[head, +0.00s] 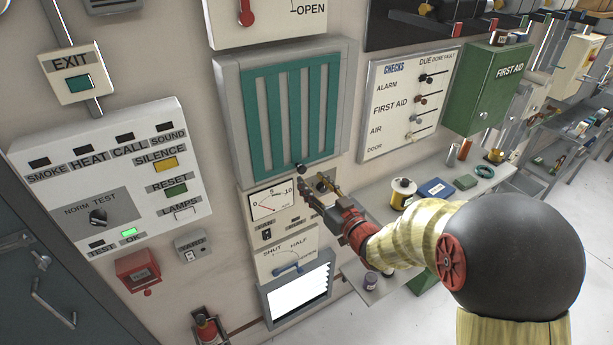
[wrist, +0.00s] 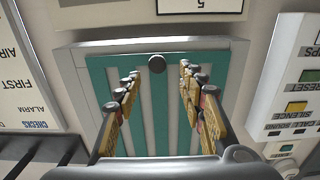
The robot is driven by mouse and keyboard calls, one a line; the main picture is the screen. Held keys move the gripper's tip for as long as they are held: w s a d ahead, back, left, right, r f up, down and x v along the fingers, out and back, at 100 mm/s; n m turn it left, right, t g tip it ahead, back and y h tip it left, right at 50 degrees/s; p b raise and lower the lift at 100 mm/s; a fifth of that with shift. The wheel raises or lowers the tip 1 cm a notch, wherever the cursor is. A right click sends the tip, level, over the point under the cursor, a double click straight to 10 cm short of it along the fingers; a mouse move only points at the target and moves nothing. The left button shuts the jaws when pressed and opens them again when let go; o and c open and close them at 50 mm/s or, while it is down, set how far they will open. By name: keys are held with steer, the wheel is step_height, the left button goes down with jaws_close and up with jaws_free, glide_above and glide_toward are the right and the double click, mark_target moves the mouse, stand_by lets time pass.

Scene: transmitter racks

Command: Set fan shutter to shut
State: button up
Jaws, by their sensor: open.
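A plate marked SHUT, HALF and OPEN (head: 284,250) is on the wall, with a blue lever (head: 288,268) across its lower part. I cannot tell which mark the lever points to. Right below it is a louvre (head: 297,292) with bright white gaps between its slats. My gripper (head: 312,190) is open and empty, above and right of the lever, in front of the gauge panel. In the wrist view, my gripper (wrist: 158,74) faces a green slatted panel (wrist: 156,110), seen upside down. Its dark knob (wrist: 156,63) appears between the fingertips, not gripped. The lever is not in the wrist view.
A gauge panel (head: 270,203) with small switches sits between the slatted panel and the lever plate. An alarm panel (head: 110,180) is to the left. A bench (head: 385,215) with jars and boxes stands on the right, near my arm. A red box (head: 137,270) is lower left.

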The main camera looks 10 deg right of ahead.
steer(key=v, duration=0.7)
stand_by(0.3)
steer(key=s+d+f+m+g+h, duration=0.1)
steer(key=s+d+f+g+h, duration=0.2)
steer(key=d+f, duration=0.3)
steer(key=s+d+f+m+g+h, duration=0.2)
steer(key=d+f+g+h, duration=0.15)
steer(key=f, duration=0.45)
steer(key=s+f+m+g+h+b, duration=0.1)
steer(key=s+g+b, duration=0.4)
steer(key=s, duration=0.6)
steer(key=s+a+r+y+b, duration=0.2)
steer(key=s+a+r+b, duration=0.1)
steer(key=s+a+b, duration=0.7)
steer(key=shift+s+b, duration=0.8)
steer(key=shift+b, duration=0.3)
